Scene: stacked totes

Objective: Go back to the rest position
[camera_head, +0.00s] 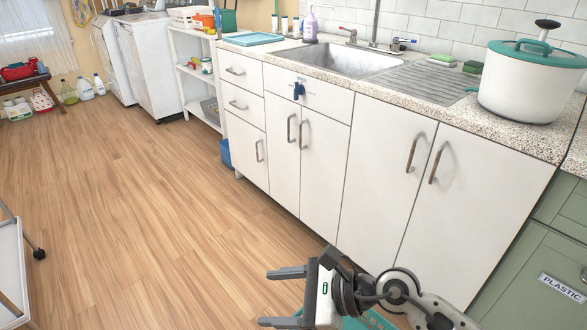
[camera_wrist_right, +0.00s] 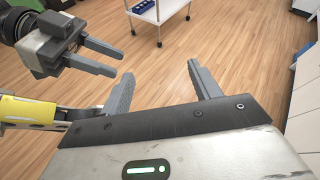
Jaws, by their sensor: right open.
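My right gripper (camera_head: 284,297) is at the bottom of the head view, in front of the white lower cabinets and above the wood floor. Its two fingers are spread and empty. In the right wrist view, its fingers (camera_wrist_right: 163,88) also stand wide apart with only floor between them. My left gripper (camera_wrist_right: 100,58) shows at the upper left of the right wrist view. Its two fingers have a gap between them and nothing in it. The left gripper is outside the head view.
White cabinets (camera_head: 385,180) carry a counter with a sink (camera_head: 340,60) and a white pot (camera_head: 530,85). A teal edge (camera_head: 368,321) shows under my right arm, mostly hidden. A white cart (camera_head: 10,265) stands at left; a cart (camera_wrist_right: 158,12) also shows in the wrist view. The middle floor is clear.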

